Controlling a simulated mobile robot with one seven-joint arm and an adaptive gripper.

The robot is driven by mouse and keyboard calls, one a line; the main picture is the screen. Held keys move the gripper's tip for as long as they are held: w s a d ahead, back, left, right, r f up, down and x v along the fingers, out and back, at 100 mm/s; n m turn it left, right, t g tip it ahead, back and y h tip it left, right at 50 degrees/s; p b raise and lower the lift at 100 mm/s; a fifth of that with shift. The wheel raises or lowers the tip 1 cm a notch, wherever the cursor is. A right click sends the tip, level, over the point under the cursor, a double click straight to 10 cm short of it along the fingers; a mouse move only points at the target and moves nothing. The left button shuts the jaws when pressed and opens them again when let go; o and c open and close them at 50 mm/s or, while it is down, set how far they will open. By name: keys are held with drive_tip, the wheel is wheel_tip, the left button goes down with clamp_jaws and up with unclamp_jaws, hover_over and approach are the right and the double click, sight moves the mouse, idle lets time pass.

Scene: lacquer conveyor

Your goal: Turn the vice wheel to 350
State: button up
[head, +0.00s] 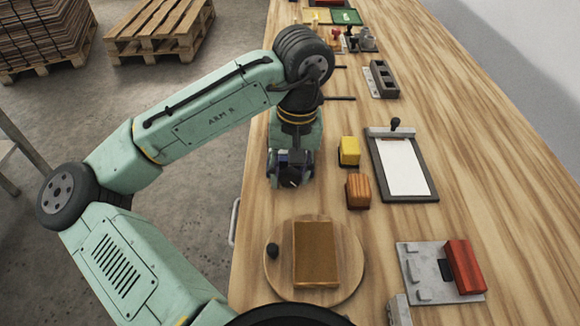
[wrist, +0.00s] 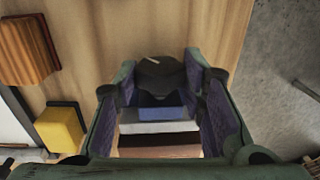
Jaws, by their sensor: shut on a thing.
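The vice wheel (wrist: 160,74) is a dark round knob with a short pale mark, seen between my fingertips in the wrist view. In the head view the dark wheel (head: 291,183) shows only partly under my gripper (head: 290,164), near the left edge of the bench. My gripper points down and is shut on the wheel, one purple-padded finger on each side. A blue part of the vice (wrist: 160,112) and pale and brown bands show behind the wheel. Most of the vice is hidden by my gripper, and no scale or number can be read.
A yellow block (head: 349,151) and an orange-brown wooden block (head: 358,190) stand close on the right. A clipboard-like panel (head: 432,190) lies beyond them. A round board (head: 274,288) bearing a brown slab is nearer. Rods (head: 340,98) stick out behind the gripper.

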drive_tip(key=y+p, duration=0.2)
drive_tip(key=y, duration=0.1)
drive_tip(key=shift+d+r+p, duration=0.2)
drive_tip(key=shift+d+p, duration=0.05)
drive_tip(key=shift+p, duration=0.05)
drive_tip(key=y, duration=0.3)
drive_tip(key=f+y, duration=0.1)
drive_tip(key=y, duration=0.1)
drive_tip(key=shift+d, duration=0.35)
drive_tip(key=shift+y, duration=0.4)
drive_tip(key=o, duration=1.1)
drive_tip(key=shift+o, duration=0.2)
